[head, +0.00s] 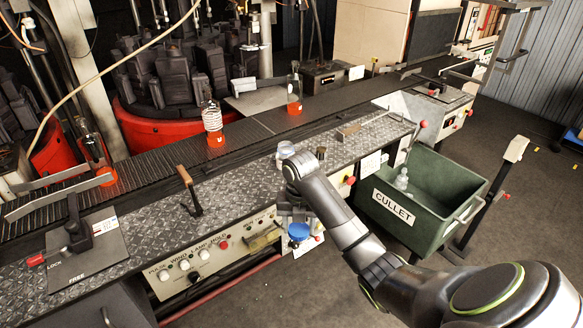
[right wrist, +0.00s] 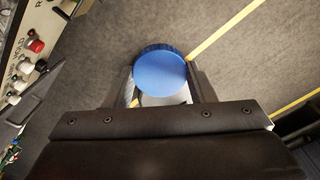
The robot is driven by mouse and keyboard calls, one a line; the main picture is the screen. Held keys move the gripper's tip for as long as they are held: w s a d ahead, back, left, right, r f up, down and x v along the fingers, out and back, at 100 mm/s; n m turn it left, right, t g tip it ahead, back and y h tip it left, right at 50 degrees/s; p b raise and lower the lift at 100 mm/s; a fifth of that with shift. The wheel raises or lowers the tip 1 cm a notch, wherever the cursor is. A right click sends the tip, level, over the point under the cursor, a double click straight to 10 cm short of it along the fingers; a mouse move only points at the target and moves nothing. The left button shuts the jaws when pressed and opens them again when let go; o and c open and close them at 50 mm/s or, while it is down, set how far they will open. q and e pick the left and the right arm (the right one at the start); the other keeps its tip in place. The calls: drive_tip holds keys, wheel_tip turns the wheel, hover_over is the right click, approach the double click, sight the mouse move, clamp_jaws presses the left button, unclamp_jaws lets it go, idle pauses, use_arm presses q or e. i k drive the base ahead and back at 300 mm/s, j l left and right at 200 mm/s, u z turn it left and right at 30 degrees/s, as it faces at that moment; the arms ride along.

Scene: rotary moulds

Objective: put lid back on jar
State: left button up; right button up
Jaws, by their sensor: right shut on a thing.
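A round blue lid (head: 298,231) shows just in front of the metal bench, above the floor. In the right wrist view the lid (right wrist: 160,65) is between the two dark fingers, its flat top facing the camera. My right gripper (head: 300,239) is shut on it. A pale patch shows beside the lid in the wrist view; I cannot tell what it is. A small pale, clear vessel (head: 285,149), perhaps the jar, stands on the bench behind my right wrist and is partly hidden. My left gripper is not in view.
A green cullet bin (head: 423,210) holding a clear bottle (head: 401,179) stands right of the bench. A wooden-handled tool (head: 188,190) stands on the patterned bench top (head: 240,178). Orange-hot glass pieces (head: 294,107) stand along the dark conveyor (head: 260,128). Knobs (head: 204,254) line the bench front.

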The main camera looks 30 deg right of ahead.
sight(286, 156)
drive_tip(key=l+u, duration=0.1)
drive_tip(key=l, duration=0.3)
drive_tip(key=k+l+u, duration=0.1)
drive_tip(key=l, duration=0.3)
drive_tip(key=l+u, duration=0.1)
drive_tip(key=l, duration=0.35)
drive_tip(key=k+l+u, duration=0.1)
drive_tip(key=l, duration=0.3)
drive_tip(key=k+l+u, duration=0.1)
drive_tip(key=l, duration=0.3)
drive_tip(key=k+l+u, duration=0.1)
drive_tip(key=l, duration=0.25)
drive_tip(key=k+l+u, duration=0.1)
drive_tip(key=l, duration=0.3)
drive_tip(key=k, duration=0.05)
